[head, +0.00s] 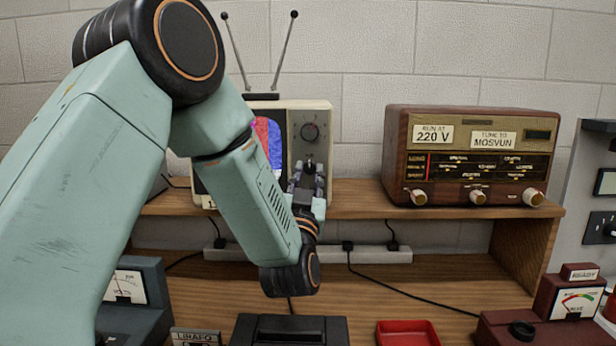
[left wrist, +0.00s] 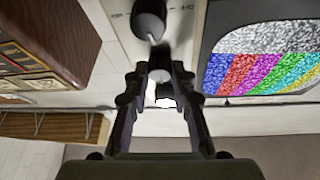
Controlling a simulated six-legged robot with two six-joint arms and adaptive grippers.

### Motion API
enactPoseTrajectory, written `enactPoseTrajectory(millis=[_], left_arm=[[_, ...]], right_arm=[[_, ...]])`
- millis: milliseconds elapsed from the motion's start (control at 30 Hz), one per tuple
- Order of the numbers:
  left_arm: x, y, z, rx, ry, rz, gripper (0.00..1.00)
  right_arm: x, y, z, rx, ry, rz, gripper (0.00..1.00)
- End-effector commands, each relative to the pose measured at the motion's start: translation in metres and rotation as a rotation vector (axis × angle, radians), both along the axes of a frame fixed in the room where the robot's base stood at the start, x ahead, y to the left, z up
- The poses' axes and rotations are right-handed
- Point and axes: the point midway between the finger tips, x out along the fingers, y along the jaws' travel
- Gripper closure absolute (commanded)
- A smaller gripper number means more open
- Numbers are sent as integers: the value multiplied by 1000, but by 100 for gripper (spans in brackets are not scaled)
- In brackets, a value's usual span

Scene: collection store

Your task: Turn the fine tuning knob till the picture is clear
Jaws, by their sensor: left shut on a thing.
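The old television (head: 322,115), with a cream case and two aerials, stands on the wooden shelf. Its screen (head: 274,140) is partly hidden by my left arm. In the left wrist view the screen (left wrist: 262,72) shows coloured bars full of speckle and a grey grainy band, so the picture is noisy. My left gripper (head: 308,178) is at the control panel, its fingers shut on the small fine tuning knob (left wrist: 159,72). A larger black knob (left wrist: 149,18) sits beside it, free of the fingers. A round dial (head: 310,131) shows higher on the panel. My right gripper is not in view.
A brown radio (head: 465,150) stands to the right of the television on the shelf (head: 350,205). A power strip (head: 370,254) with cables lies below. A red tray (head: 408,333) and meter boxes stand in front. A grey panel (head: 595,200) borders the right.

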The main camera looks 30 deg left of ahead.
Motion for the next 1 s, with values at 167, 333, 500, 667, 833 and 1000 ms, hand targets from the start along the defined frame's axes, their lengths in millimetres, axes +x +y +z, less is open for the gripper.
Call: enactPoseTrajectory(millis=[167,333,500,667,833,1000], left_arm=[[1,-2,-3,-88,-58,1,100],[2,-2,-2,-190,-121,1,100],[2,-2,-1,-233,-144,0,100],[2,-2,0,-236,-142,1,100],[2,-2,0,-235,-142,0,69],[2,-2,0,-234,-143,1,55]], right_arm=[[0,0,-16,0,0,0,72],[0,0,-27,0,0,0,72],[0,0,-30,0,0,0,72],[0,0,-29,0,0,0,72],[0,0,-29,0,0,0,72],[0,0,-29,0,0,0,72]])
